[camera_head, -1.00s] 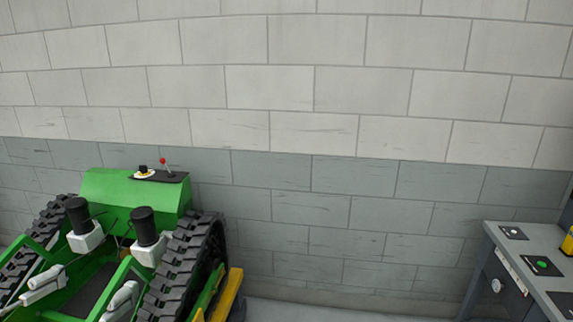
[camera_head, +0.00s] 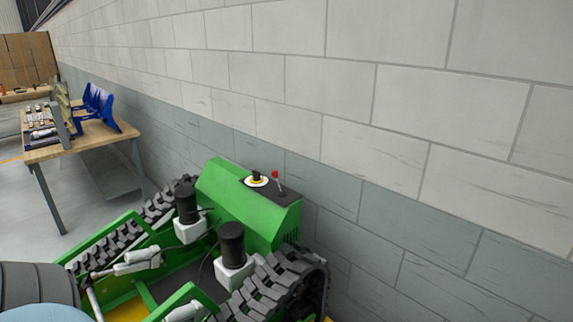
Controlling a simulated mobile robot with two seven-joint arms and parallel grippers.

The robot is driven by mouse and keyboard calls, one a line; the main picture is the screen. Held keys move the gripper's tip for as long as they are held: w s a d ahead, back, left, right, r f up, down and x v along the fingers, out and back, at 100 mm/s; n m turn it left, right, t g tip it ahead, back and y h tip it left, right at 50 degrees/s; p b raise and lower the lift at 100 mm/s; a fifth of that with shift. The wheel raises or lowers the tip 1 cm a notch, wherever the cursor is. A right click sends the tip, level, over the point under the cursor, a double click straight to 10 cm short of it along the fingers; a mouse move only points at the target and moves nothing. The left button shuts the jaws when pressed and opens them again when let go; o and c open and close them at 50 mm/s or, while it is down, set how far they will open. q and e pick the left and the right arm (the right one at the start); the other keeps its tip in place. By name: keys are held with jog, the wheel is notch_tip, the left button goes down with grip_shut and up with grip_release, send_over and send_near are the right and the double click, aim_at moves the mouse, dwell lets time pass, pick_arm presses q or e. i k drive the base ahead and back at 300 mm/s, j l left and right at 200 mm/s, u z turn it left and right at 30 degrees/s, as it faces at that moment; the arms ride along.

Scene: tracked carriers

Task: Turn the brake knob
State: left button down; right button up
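The green tracked carrier (camera_head: 225,205) stands against the wall in the lower middle of the head view. On its top, a dark panel (camera_head: 283,193) bears a black knob (camera_head: 256,175) on a white and yellow round plate. A red-tipped lever (camera_head: 276,176) stands to the right of the knob on the same panel. Which control is the brake knob is not labelled legibly. Neither of my grippers is in view, and nothing is seen touching the knob.
The carrier's black tracks (camera_head: 285,287) flank its body. Two black cylinders on white blocks stand between me and the panel. Grey floor (camera_head: 103,215) is free between bench and carrier. A block wall (camera_head: 350,140) runs behind.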

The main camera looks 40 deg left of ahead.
aim_at(256, 175)
jog(key=i, duration=0.8)
jog(key=i+u, duration=0.15)
jog(key=i, duration=0.65)
jog(key=i+l+u, duration=0.1)
jog(key=u, duration=1.45)
jog(key=i+l, duration=0.05)
jog(key=l, duration=0.05)
